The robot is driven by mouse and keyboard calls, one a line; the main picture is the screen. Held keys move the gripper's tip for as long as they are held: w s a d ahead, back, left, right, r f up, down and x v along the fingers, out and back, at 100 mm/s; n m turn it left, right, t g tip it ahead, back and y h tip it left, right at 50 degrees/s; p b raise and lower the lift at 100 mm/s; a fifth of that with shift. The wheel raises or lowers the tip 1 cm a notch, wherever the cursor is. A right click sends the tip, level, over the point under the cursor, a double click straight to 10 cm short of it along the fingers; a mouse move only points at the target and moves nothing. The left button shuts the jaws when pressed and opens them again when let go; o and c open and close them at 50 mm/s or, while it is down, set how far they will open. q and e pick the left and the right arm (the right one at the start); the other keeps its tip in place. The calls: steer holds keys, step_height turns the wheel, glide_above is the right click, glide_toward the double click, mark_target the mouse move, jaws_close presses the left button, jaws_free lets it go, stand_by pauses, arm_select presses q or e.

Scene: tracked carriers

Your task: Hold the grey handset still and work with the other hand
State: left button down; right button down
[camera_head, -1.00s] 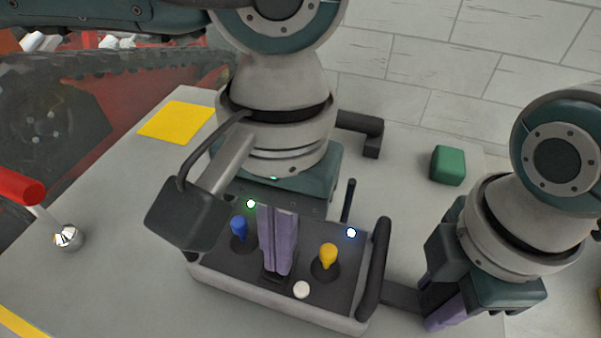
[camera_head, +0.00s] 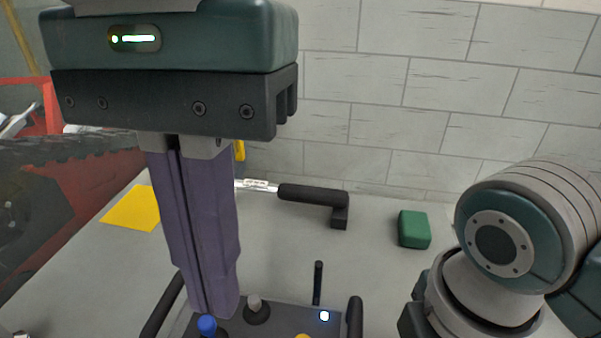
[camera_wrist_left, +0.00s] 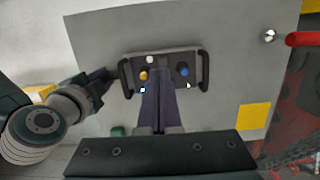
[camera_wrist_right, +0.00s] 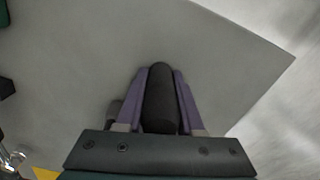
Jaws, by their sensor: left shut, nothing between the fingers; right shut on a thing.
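The grey handset (camera_head: 285,319) lies at the bottom of the head view, cut off by the frame edge.
A bar with a black grip (camera_head: 313,195) lies behind the handset. A green block (camera_head: 414,229) and a yellow sheet (camera_head: 133,208) are on the grey table. A red-handled lever (camera_wrist_left: 303,39) stands at the table's side. A brick wall is behind; a tracked carrier is at left.

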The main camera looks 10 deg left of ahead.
arm_select(q)
steer(key=w, duration=0.3)
steer(key=shift+a+r, duration=0.1)
steer(key=shift+a, duration=0.1)
steer(key=f, duration=0.4)
steer(key=s+f, duration=0.1)
steer(key=f, duration=0.9)
steer(key=shift+s, duration=0.4)
